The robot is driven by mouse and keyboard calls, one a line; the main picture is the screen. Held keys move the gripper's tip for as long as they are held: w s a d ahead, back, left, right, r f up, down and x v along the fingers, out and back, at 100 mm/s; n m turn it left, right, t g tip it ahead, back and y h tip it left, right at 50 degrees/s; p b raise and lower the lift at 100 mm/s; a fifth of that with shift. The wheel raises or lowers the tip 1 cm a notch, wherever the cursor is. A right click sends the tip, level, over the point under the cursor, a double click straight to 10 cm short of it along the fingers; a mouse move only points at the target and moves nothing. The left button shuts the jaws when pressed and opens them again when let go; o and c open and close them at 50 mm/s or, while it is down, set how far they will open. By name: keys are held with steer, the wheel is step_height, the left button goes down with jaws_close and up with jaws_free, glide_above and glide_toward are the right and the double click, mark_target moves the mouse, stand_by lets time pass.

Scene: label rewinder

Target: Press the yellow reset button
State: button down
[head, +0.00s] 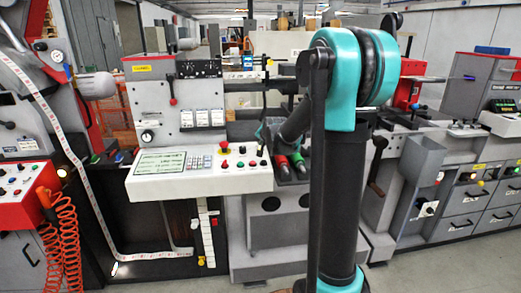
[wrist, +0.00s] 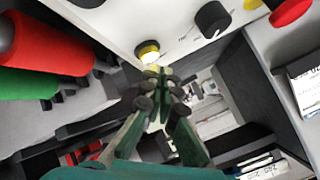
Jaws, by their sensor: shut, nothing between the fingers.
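The yellow button (wrist: 148,52), with a pale bright cap and yellow ring, sits near the edge of a white panel (wrist: 125,25) in the wrist view. My gripper (wrist: 159,74) is shut and empty. Its fingertips are just below the button in the picture; I cannot tell whether they touch it. In the head view the white control panel (head: 200,184) stands left of my arm. I cannot make out the yellow button or my fingertips clearly there.
A black knob (wrist: 213,19) and a red button (wrist: 290,11) lie right of the yellow button. A red cylinder (wrist: 45,45) and a green one (wrist: 25,83) are at left. A grey wall (wrist: 277,90) stands close at right.

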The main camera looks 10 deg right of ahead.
steer(key=shift+f, duration=0.3)
steer(key=shift+w+f, duration=0.15)
steer(key=shift+f, duration=0.3)
stand_by(0.8)
steer(key=shift+r, duration=0.9)
steer(key=shift+s+r, duration=0.25)
steer(key=shift+r, duration=1)
steer(key=shift+s+r, duration=0.25)
steer(key=shift+r, duration=0.95)
steer(key=s+d+f+n+g, duration=0.1)
steer(key=s+f+n+g, duration=0.1)
steer(key=s+f, duration=0.5)
steer(key=s+d+f+n+g, duration=0.1)
steer(key=s+f, duration=0.6)
steer(key=s, duration=1.3)
steer(key=s+d+f+n+g+h, duration=0.1)
steer(key=s+d+f+n+g, duration=0.1)
steer(key=s+f, duration=0.5)
steer(key=s+n+g, duration=0.1)
steer(key=s+n, duration=0.1)
steer(key=s, duration=0.4)
steer(key=shift+s+n+g, duration=0.3)
steer(key=shift+n, duration=0.1)
